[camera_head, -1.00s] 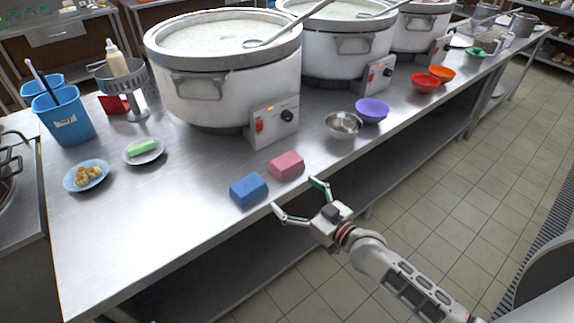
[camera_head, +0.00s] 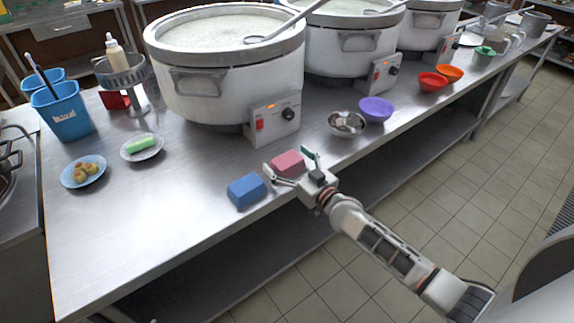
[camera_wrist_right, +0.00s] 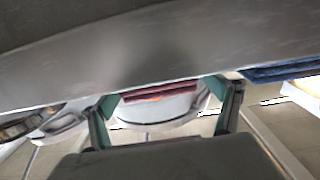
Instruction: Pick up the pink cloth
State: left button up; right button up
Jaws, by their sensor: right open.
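The pink cloth (camera_head: 288,161) is a small folded block on the steel counter near its front edge. My right gripper (camera_head: 287,165) is open, with one finger at each side of the cloth in the head view. In the right wrist view the pink cloth (camera_wrist_right: 158,91) shows as a thin dark pink band between the open fingers of the right gripper (camera_wrist_right: 163,90). I cannot tell whether either finger touches it. My left gripper is not in view.
A blue cloth (camera_head: 246,190) lies close to the left of the pink one. A metal bowl (camera_head: 346,124) and a purple bowl (camera_head: 376,109) stand to the right. A large stockpot (camera_head: 228,85) with a control box (camera_head: 273,119) stands behind. The counter's front left is clear.

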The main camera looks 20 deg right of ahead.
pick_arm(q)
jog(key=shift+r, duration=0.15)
pick_arm(e)
jog(key=c, duration=1.2)
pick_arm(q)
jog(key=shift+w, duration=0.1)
pick_arm(e)
notch_tip(320, 180, up, 10)
jog(key=p, duration=0.5)
notch_tip(320, 180, up, 8)
jog(key=r+p, duration=0.1)
send_over(287, 159)
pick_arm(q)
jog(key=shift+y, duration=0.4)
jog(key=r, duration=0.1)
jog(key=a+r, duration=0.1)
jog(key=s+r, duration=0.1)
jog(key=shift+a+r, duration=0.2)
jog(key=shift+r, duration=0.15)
pick_arm(e)
jog(key=shift+r, duration=0.5)
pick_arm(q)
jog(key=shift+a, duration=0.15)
pick_arm(e)
jog(key=shift+o, duration=0.7)
